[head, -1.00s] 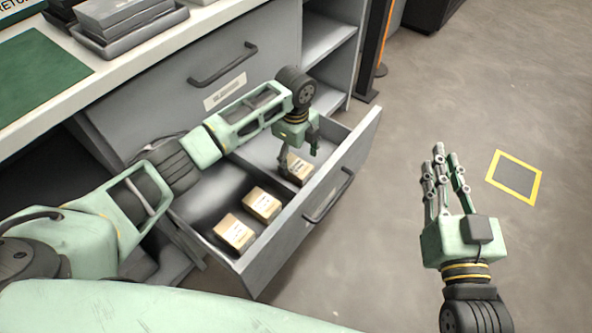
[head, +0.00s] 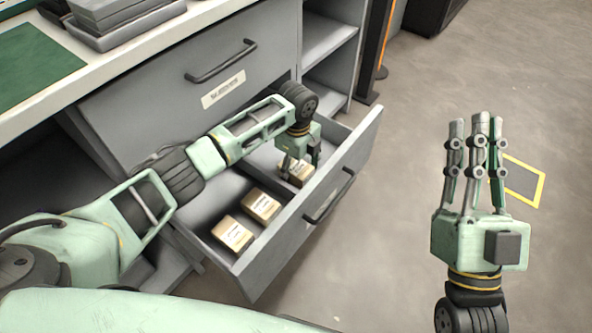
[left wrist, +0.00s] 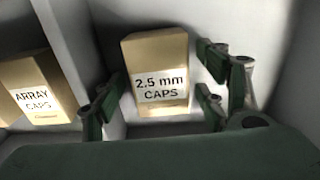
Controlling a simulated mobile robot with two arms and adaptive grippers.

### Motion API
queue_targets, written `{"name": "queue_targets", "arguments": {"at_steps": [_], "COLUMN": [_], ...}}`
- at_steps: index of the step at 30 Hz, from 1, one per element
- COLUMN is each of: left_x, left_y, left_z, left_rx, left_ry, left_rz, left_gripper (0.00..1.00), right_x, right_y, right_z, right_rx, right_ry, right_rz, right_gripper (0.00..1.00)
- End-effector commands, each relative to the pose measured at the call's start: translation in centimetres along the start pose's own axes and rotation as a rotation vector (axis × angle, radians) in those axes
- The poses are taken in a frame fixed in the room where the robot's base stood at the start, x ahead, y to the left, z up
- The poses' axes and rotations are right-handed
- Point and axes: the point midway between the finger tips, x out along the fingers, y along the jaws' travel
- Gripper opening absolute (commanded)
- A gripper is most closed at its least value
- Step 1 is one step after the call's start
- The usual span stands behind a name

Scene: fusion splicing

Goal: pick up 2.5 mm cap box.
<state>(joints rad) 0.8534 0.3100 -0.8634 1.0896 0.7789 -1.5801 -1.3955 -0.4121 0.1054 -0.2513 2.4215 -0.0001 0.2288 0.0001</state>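The 2.5 mm cap box (left wrist: 160,62) is a tan carton with a white label reading "2.5 mm CAPS". In the left wrist view it stands between the spread fingers of my left gripper (left wrist: 158,100), one finger at its left and two at its right. The same box (head: 295,172) shows in the head view at the far end of the open drawer, partly hidden by my left gripper (head: 300,155). The left fingers are open around the box; contact cannot be made out. My right gripper (head: 476,130) is open and empty over the floor, fingers pointing away.
An "ARRAY CAPS" box (left wrist: 32,88) sits beyond a divider. Two other boxes, one in the middle (head: 261,206) and one nearest (head: 233,234), lie in the drawer (head: 300,228). Drawer walls are close around the left gripper. The worktop (head: 150,58) is above.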

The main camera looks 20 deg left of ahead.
Motion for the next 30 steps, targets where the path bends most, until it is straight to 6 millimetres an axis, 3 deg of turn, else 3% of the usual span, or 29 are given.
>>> {"name": "queue_targets", "arguments": {"at_steps": [14, 25, 30], "left_x": [0.0, -0.3, -1.2], "left_y": [0.0, 0.0, -0.1], "left_z": [0.0, 0.0, 0.0], "left_rx": [0.0, 0.0, 0.0], "left_ry": [0.0, 0.0, 0.0], "left_rz": [0.0, -0.001, -0.002], "left_gripper": [0.21, 0.2, 0.2], "right_x": [0.0, 0.1, 0.0], "right_y": [0.0, 0.0, 0.2], "right_z": [0.1, 0.3, 1.9], "right_rx": [0.0, 0.0, -0.004], "right_ry": [-0.002, -0.015, -0.103], "right_rz": [0.0, 0.001, 0.004], "right_gripper": [0.17, 0.17, 0.17]}}
